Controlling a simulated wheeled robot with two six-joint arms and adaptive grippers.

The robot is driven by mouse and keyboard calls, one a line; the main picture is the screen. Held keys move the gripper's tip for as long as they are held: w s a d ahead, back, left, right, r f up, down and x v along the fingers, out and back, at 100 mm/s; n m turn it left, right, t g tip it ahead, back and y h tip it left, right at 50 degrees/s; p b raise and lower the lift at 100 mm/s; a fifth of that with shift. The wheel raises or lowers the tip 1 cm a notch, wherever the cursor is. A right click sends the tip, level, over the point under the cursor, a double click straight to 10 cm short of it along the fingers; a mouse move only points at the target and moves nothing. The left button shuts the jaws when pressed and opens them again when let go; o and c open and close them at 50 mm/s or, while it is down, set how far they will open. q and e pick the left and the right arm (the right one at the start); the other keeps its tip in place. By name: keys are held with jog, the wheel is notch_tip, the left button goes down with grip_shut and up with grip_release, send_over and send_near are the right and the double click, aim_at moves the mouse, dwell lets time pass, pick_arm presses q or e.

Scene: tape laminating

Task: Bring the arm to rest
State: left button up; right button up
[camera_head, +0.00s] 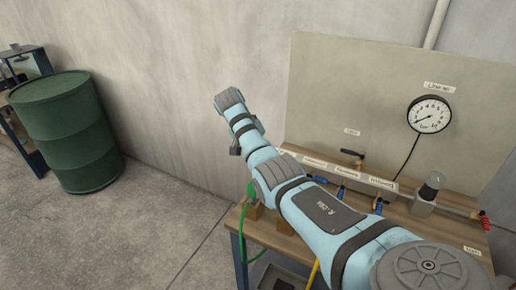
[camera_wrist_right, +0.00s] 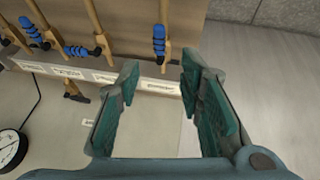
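My right arm (camera_head: 320,205) comes in from the lower right in the head view and reaches up and left across the front of the workbench. Its far end (camera_head: 230,100) is raised in front of the bare wall. I cannot make out the gripper fingers in that view. In the right wrist view my right gripper (camera_wrist_right: 160,72) is open, with nothing between its fingers. Beyond the fingertips, a blue-handled valve (camera_wrist_right: 159,40) and the labelled manifold strip (camera_wrist_right: 100,73) show, apart from the fingers as far as I can tell. My left gripper is not in view.
The workbench (camera_head: 470,243) carries a pale back panel (camera_head: 330,80), a round gauge (camera_head: 430,114), several valves and a grey-topped cylinder (camera_head: 426,194). A green hose (camera_head: 242,235) hangs at its left. A green drum (camera_head: 75,135) stands far left. The floor between is clear.

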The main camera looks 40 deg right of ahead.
jog(key=v, duration=0.3)
jog(key=shift+r, duration=0.15)
dwell(0.3)
